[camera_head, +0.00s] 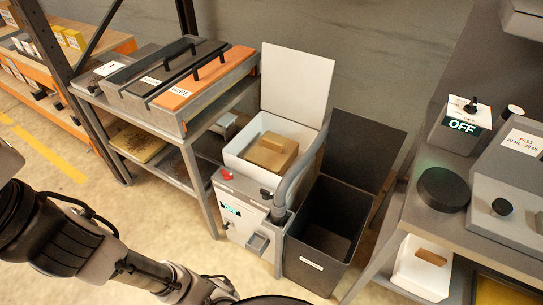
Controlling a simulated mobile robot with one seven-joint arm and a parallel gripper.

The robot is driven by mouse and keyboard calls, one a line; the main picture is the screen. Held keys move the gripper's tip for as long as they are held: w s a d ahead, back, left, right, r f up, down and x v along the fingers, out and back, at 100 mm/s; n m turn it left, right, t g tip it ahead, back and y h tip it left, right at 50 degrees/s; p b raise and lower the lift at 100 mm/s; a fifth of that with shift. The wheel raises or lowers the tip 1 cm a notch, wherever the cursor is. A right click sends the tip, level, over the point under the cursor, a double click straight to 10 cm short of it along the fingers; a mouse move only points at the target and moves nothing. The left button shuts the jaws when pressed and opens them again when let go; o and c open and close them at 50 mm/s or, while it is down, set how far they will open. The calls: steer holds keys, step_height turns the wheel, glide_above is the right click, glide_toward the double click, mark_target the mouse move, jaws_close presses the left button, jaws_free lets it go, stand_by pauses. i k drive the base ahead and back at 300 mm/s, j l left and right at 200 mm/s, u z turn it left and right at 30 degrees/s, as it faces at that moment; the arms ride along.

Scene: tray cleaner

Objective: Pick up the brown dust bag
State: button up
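The brown dust bag (272,151) looks like a tan, boxy block with a small raised part on top. It sits inside the open white bin (233,161) of a grey machine, whose white lid (297,82) stands up behind it. My arm comes in from the left and runs along the bottom edge, in front of and below the machine. Its far end leaves the picture at the bottom, so the gripper's fingers are not visible. The bag lies apart from the arm.
A grey hose (301,168) curves along the machine's right side. An open dark waste bin (325,226) stands right of it. A shelf with a black-and-orange-lidded box (205,88) is at left. A workbench (424,214) with an OFF-labelled device (460,126) is at right.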

mark_target(274, 154)
steer(key=i+l, duration=0.15)
steer(key=i, duration=0.35)
steer(key=i+l+u, duration=0.1)
steer(key=i, duration=0.4)
